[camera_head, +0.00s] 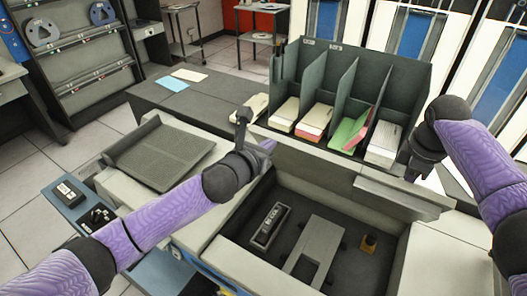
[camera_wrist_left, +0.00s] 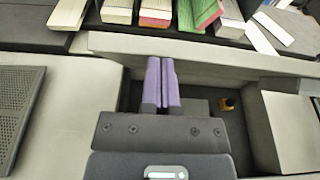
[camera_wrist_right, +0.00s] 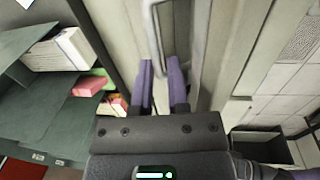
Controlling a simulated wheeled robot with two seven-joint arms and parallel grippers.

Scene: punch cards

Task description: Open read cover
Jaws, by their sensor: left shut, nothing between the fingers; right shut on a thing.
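The grey machine has an open dark well (camera_head: 290,270) with a black block (camera_head: 270,226) and a grey bracket (camera_head: 318,255) inside. A long light grey cover-like panel (camera_head: 396,197) lies along its back right edge; I cannot tell for sure that it is the read cover. My right gripper (camera_head: 413,173) is at this panel's far right side. In the right wrist view its purple fingers (camera_wrist_right: 162,75) are shut on a narrow grey handle-like piece (camera_wrist_right: 158,18), partly hidden. My left gripper (camera_head: 268,146) is shut and empty above the well's back left edge; its fingers also show in the left wrist view (camera_wrist_left: 162,75).
A dark green rack (camera_head: 388,72) holds several card stacks behind the well, close to both grippers. A small brass piece (camera_head: 368,243) is in the well. Blue-white cabinets stand at the back right.

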